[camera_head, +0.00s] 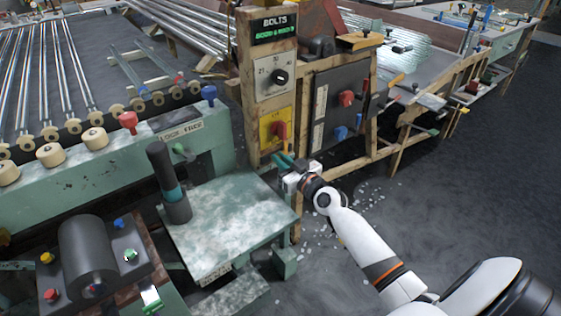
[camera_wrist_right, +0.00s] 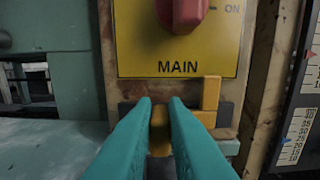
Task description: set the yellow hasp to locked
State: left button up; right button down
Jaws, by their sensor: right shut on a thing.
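The yellow hasp (camera_wrist_right: 211,94) shows in the right wrist view just below the yellow MAIN plate (camera_wrist_right: 135,55), against a dark grey backing. An upright yellow part stands at the right, and more yellow shows lower down between my fingers. My right gripper (camera_wrist_right: 161,103) has its teal fingers on either side of that lower yellow part and is shut on it. The fingers hide much of the hasp. In the head view my right gripper (camera_head: 283,162) is at the wooden post, below the yellow plate, and the hasp cannot be made out. My left gripper is not in view.
A red switch knob (camera_wrist_right: 182,10) is right above on the MAIN plate. A dial (camera_head: 280,77) and a BOLTS display (camera_head: 274,27) sit higher on the post. A dark cylinder (camera_head: 170,185) stands on the green bench (camera_head: 235,225) to the left. A dark panel (camera_head: 340,100) is at the right.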

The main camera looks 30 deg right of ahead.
jog(key=c, duration=1.4)
grip_release()
jog(key=shift+d, duration=0.3)
jog(key=shift+c, duration=0.2)
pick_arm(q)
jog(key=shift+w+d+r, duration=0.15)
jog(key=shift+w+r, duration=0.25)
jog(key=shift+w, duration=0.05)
pick_arm(e)
jog(key=s, duration=1.2)
jog(key=shift+d, duration=0.45)
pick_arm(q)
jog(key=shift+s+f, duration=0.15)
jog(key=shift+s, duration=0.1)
